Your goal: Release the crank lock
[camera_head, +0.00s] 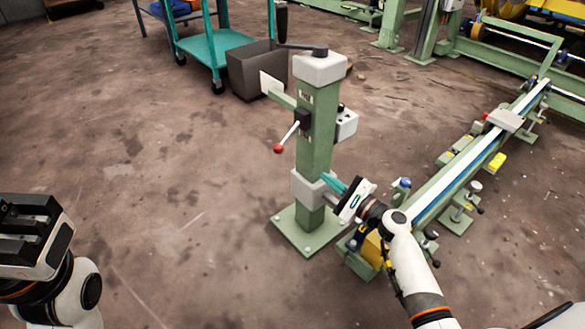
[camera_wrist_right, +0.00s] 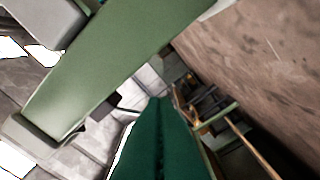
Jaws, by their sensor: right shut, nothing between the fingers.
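A green post (camera_head: 316,140) stands on a square base plate, with a grey cap (camera_head: 320,67) on top. A dark crank arm (camera_head: 302,48) lies across the cap, its upright handle (camera_head: 282,22) at the left end. A lever with a red ball (camera_head: 278,148) sticks out down-left from a black block (camera_head: 303,121) on the post. My right gripper (camera_head: 328,180) is shut and empty beside the post's lower grey collar (camera_head: 304,190), well below the lever; contact is unclear. Its teal fingers (camera_wrist_right: 160,145) show together in the wrist view. My left gripper (camera_head: 22,235) is at the far left; its jaws are unclear.
A grey box (camera_head: 340,123) sits on the post's right side, and a pale plate (camera_head: 271,86) on its left. A dark bin (camera_head: 252,70) and teal cart (camera_head: 218,55) stand behind. A long green rail (camera_head: 470,170) runs along the right. Floor left of the post is clear.

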